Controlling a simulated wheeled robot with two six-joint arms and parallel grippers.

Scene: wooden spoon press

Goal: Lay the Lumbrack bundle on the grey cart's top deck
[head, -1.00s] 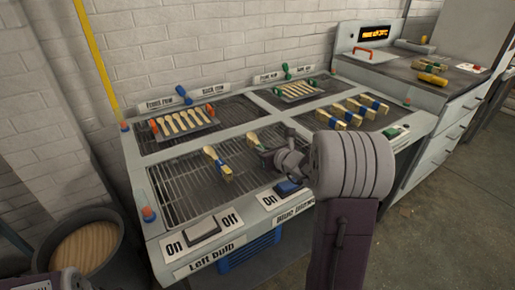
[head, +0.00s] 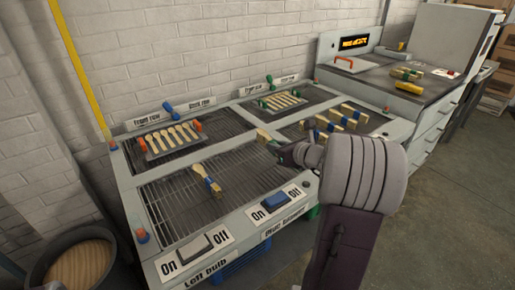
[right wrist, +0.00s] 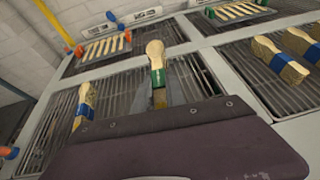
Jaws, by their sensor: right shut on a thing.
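My right gripper (head: 280,147) is shut on a bundle of wooden spoons (head: 264,136) and holds it over the slatted press table. In the right wrist view this bundle (right wrist: 155,52) has a green band and stands out ahead of the jaws (right wrist: 159,98). I cannot read a name on it. My left gripper is not in view. No cart is plainly recognisable. A grey drawer unit (head: 440,122) with a dark top stands at the right, and I cannot tell whether it is the cart.
A blue-banded bundle (head: 207,178) lies on the front left grate. Several more blue-banded bundles (head: 328,123) lie on the right grate. Racks of loose spoons (head: 172,138) stand at the back. Yellow bundles (head: 408,86) lie on the drawer unit. A bin (head: 78,262) stands at lower left.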

